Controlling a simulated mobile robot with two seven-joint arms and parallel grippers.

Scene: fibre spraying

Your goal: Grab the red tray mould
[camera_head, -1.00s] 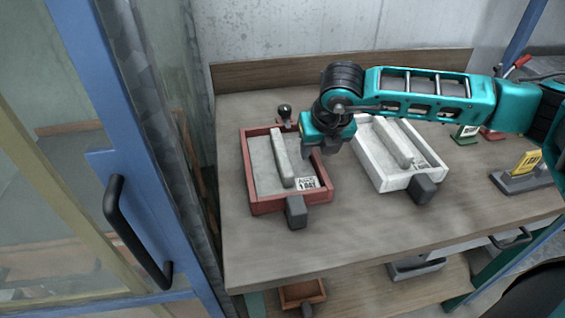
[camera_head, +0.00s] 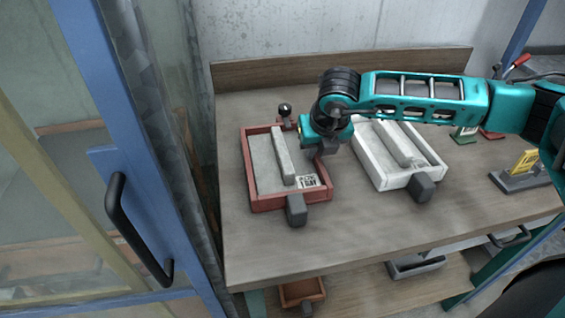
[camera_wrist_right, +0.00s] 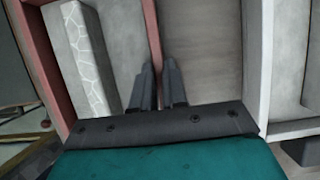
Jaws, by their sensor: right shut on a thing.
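The red tray mould (camera_head: 250,181) lies on the wooden table, left of the white tray mould. It has red walls, a grey inside with a raised bar, a label and a dark grey block at its front end. My right gripper (camera_head: 325,149) is at its right wall. In the right wrist view the two dark fingers (camera_wrist_right: 160,82) are close together, one on either side of the red wall (camera_wrist_right: 151,30). The right gripper is shut on that wall. My left gripper is not in view.
A white tray mould (camera_head: 438,166) stands just to the right, with a gap of bare table (camera_head: 350,240) between. A blue-framed glass door with a black handle (camera_head: 137,232) is at the left. A yellow sign (camera_head: 524,163) on a grey base stands at the right.

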